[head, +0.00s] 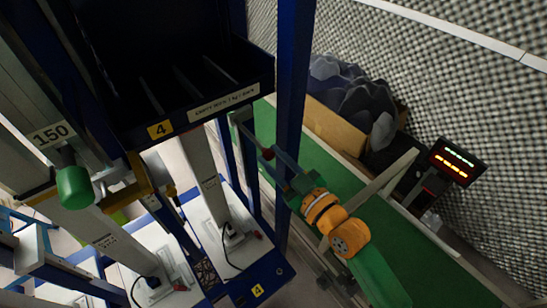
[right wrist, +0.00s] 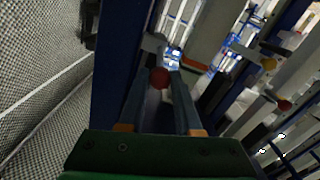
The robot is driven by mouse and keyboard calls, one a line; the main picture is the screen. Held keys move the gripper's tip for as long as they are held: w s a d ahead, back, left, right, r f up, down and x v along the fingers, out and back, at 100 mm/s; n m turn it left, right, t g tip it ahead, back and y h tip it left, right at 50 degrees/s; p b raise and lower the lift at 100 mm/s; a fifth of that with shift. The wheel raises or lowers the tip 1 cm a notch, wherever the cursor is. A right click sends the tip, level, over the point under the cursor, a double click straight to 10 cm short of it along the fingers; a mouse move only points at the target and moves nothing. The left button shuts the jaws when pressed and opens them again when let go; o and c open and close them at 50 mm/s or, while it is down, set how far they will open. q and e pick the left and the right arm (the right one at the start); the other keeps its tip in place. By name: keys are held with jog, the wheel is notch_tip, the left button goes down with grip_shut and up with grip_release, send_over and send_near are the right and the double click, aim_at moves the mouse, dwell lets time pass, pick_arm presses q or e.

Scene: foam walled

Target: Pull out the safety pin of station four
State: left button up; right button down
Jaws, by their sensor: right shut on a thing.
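A yellow label with a 4 (head: 160,129) marks the dark blue bin. My left gripper is not in view.
The blue post (head: 292,100) stands close to my right gripper. A green belt-like surface (head: 345,180) runs below my right arm. A box of dark foam pieces (head: 335,125) and a lit display (head: 457,161) stand at right. A green knob (head: 74,187) is at left.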

dwell(0.5)
jog(key=shift+s+d+r+p, duration=0.1)
jog(key=shift+s+d+p, duration=0.3)
jog(key=shift+s+p, duration=0.15)
jog(key=shift+w, duration=0.1)
jog(key=c, duration=0.9)
grip_release()
jog(key=shift+o, duration=0.2)
jog(key=shift+s+d, duration=0.1)
jog(key=shift+s, duration=0.1)
jog(key=b+v, duration=0.2)
jog(key=v, duration=0.5)
